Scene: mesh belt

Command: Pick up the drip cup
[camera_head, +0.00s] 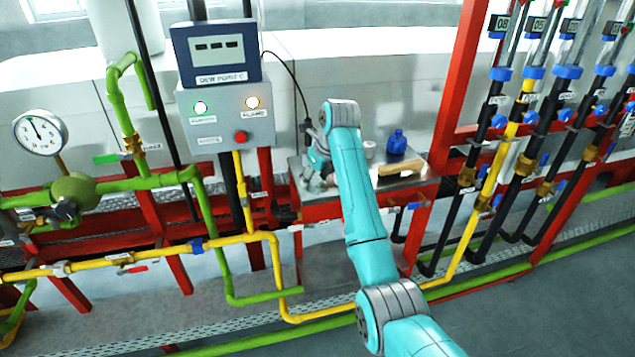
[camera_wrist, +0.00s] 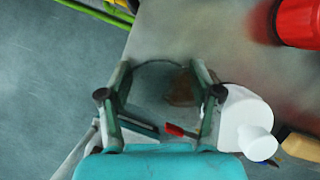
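In the wrist view, my gripper (camera_wrist: 163,72) points down at a grey metal bench top, its two fingers well apart. A dark curved line like a rim runs between the fingertips, with a rusty brown patch (camera_wrist: 180,88) inside it. This may be the drip cup, but I cannot tell for sure. No contact with either finger shows. In the head view, my gripper (camera_head: 318,165) is over the left part of the bench (camera_head: 408,183), and my arm hides part of what lies below it.
A white bottle-like thing (camera_wrist: 240,115) is close beside the right finger. A red object (camera_wrist: 298,22) is at upper right and a tan block (camera_wrist: 300,147) at right. A blue jug (camera_head: 397,142) stands on the bench. A control box (camera_head: 228,118) and pipes stand left.

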